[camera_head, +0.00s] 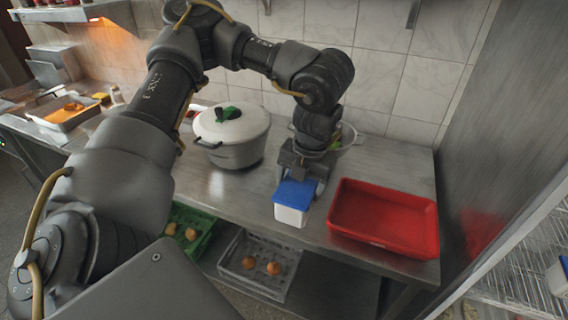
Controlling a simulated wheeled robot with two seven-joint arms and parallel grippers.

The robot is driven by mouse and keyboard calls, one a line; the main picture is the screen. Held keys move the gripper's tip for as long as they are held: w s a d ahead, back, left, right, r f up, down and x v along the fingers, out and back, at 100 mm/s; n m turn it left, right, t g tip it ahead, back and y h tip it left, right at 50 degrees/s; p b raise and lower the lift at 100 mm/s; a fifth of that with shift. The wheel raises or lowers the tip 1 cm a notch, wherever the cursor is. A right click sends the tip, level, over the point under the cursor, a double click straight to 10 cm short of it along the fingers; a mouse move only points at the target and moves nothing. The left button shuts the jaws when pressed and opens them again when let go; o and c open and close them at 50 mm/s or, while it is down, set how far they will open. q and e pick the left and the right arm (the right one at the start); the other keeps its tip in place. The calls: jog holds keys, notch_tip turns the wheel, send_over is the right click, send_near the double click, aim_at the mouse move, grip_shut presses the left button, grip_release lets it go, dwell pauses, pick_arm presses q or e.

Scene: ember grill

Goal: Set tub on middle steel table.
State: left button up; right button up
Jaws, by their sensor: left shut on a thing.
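A white tub with a blue lid (292,208) is near the front edge of the steel table (215,190), between a white pot and a red tray. My left gripper (303,178) reaches down from above and is shut on the tub at its back and right side. I cannot tell whether the tub's base touches the table top or is held a little above it. My right gripper does not show.
The red tray (385,241) is close to the tub's right. The lidded white pot (232,152) stands to the left, and a bowl (347,137) is behind my gripper. Crates (235,267) are on the shelf below. A wall closes the right end.

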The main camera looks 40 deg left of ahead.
pick_arm(q)
jog(key=w+a, duration=0.1)
jog(key=w+a+f, duration=0.1)
jog(key=w+a+p, duration=0.1)
jog(key=shift+w+f, duration=0.4)
jog(key=w+a+f, duration=0.1)
jog(key=f, duration=0.1)
jog(key=w+a+f+p, duration=0.1)
jog(key=f, duration=0.2)
jog(key=w+a+f, duration=0.1)
jog(key=w+f, duration=0.1)
jog(key=f, duration=0.1)
jog(key=shift+f, duration=0.25)
jog(key=shift+w+f+p, duration=0.15)
jog(key=shift+f+p, duration=0.15)
jog(key=shift+f, duration=0.15)
